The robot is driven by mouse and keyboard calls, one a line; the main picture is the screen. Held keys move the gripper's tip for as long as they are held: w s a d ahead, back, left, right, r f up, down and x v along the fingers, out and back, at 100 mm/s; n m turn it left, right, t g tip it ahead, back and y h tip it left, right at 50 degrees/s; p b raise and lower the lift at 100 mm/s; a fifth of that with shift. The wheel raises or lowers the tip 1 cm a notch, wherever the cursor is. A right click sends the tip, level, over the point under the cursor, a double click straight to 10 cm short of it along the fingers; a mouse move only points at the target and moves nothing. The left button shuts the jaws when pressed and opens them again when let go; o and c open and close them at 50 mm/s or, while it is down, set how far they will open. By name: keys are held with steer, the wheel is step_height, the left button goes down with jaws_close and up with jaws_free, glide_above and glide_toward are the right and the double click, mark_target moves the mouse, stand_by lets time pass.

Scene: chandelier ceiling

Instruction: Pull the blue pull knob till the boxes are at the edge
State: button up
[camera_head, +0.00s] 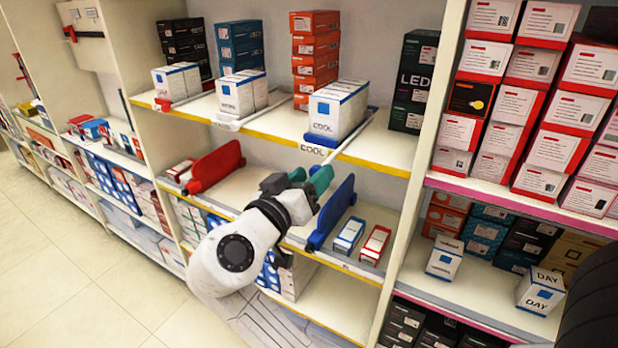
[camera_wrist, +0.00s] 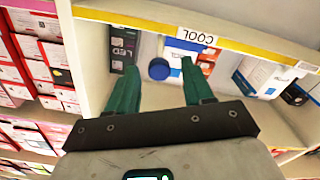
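The blue pull knob (camera_wrist: 158,69) shows in the wrist view as a round blue disc between my fingertips, with gaps on both sides. In the head view, a blue part that looks like this knob (camera_head: 323,141) is at the yellow middle shelf edge, above the COOL label. White and blue COOL boxes (camera_head: 335,112) stand in a row behind it, set back from the edge. My gripper (camera_head: 313,178) has green fingers and is below that shelf edge in the head view. In the wrist view, my gripper (camera_wrist: 158,70) is open and empty.
A blue divider (camera_head: 332,214) and a red divider (camera_head: 214,166) stand on the shelf below, near my gripper. Black LED boxes (camera_head: 413,80) stand right of the COOL boxes. Red and white boxes (camera_head: 510,130) fill the right shelf. The tiled floor (camera_head: 70,270) at left is clear.

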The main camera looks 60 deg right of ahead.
steer(key=a+b, duration=0.2)
steer(key=a, duration=0.8)
steer(key=shift+w+a, duration=0.35)
steer(key=shift+a, duration=0.05)
steer(key=d+f+n+t+y, duration=0.3)
steer(key=f+n+y, duration=0.25)
steer(key=f, duration=0.85)
steer(key=s+a+f+n+y, duration=0.2)
steer(key=s+a+f+y, duration=0.1)
steer(key=f, duration=0.5)
steer(key=s+a+f+n+y, duration=0.3)
steer(key=s+f+y, duration=0.2)
steer(key=s+f, duration=0.1)
steer(key=s+a+f+n+g+y, duration=0.1)
steer(key=s+a+f+n+y, duration=0.2)
steer(key=f, duration=0.6)
steer(key=shift+s+f+y, duration=0.3)
steer(key=shift+s+y, duration=0.35)
steer(key=shift+s, duration=0.25)
steer(key=shift+c, duration=0.3)
